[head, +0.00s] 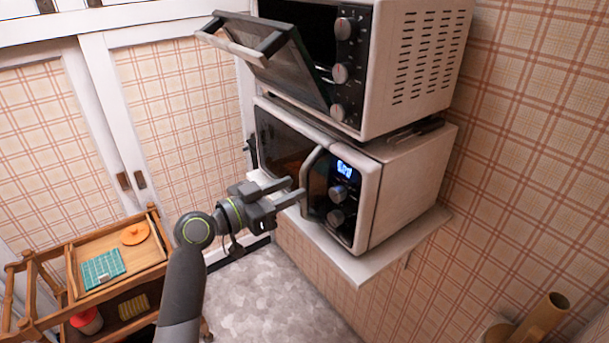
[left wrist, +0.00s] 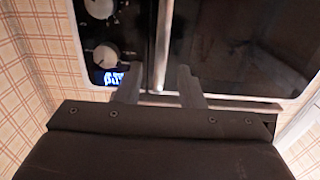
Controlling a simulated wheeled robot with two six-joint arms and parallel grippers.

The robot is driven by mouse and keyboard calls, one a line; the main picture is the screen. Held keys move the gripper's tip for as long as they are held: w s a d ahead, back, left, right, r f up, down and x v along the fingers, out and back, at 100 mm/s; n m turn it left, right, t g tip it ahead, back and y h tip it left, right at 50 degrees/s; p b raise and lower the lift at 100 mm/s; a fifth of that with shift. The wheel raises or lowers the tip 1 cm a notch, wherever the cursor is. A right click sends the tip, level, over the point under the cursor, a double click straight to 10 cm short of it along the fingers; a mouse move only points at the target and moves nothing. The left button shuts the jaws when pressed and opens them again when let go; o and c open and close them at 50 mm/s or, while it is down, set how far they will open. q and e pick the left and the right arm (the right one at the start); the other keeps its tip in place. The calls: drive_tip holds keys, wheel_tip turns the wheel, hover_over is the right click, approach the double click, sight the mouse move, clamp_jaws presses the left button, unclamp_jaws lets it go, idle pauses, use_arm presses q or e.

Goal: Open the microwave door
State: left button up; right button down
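The microwave (head: 415,180) stands on a wall shelf under a toaster oven. Its dark door (head: 279,146) looks shut. The pale vertical door handle (head: 308,168) stands beside a control panel with a lit display (head: 344,168) and knobs. My left gripper (head: 296,190) is in front of the door at the handle's lower part. In the left wrist view, the picture is inverted and my left gripper (left wrist: 158,78) is open, with the handle (left wrist: 163,40) between its two fingers. Whether either finger touches the handle I cannot tell. My right gripper is not in view.
The toaster oven (head: 425,55) above has its door (head: 275,65) hanging open over the microwave. The white shelf (head: 362,266) juts from the plaid wall. A wooden cart (head: 110,262) stands at lower left. The floor (head: 275,305) below is clear.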

sight(301, 184)
use_arm(q)
drive_tip(key=shift+p+x, duration=0.5)
drive_tip(key=shift+x, duration=1.8)
clamp_jaws()
